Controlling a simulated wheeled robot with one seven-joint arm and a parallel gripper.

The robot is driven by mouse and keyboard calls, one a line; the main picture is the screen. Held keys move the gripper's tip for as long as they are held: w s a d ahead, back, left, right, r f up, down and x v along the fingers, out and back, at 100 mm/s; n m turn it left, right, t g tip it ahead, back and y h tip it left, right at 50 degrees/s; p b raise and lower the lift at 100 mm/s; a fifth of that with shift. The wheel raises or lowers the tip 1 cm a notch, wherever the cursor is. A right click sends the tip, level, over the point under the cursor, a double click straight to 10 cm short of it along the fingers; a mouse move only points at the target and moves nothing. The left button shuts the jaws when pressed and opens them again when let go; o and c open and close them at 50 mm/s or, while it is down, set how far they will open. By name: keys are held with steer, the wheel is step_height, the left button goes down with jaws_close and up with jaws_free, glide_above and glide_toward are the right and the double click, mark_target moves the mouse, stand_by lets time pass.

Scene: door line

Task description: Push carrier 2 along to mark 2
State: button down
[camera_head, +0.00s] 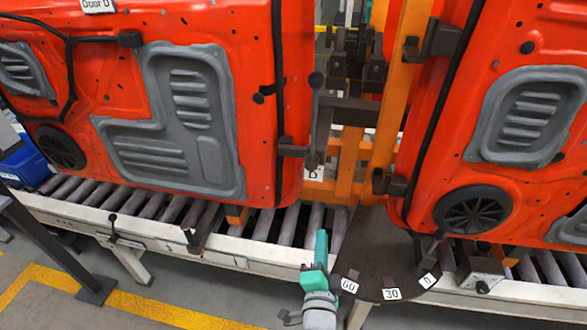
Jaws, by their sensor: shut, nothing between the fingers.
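An orange upright carrier frame (348,155) stands on the roller line between two red door panels. A small white label (313,173) on it is too small to read surely, so I cannot tell which carrier is carrier 2. The left door panel (240,25) bears a "Door D" tag; the right door panel (430,150) has no readable tag. I cannot pick out a mark numbered 2. My teal gripper (321,236) is shut and empty, at the near edge of the rollers, below and in front of the frame. It appears apart from the frame and doors.
A dark round plate (378,250) with tags 60, 30 and 0 lies to the right of my gripper. The white conveyor rail (250,255) runs across the front with small levers. A blue bin (25,165) stands at the left. Floor in front is open, with yellow lines.

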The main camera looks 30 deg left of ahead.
steer(key=w+a+r+m+y, duration=0.3)
steer(key=w+a+r, duration=0.1)
steer(key=a+r, duration=0.6)
steer(key=x, duration=0.9)
steer(key=shift+w+f+g, duration=0.2)
steer(key=shift+f+g, duration=0.2)
steer(key=shift+f, duration=0.1)
steer(key=shift+w, duration=0.15)
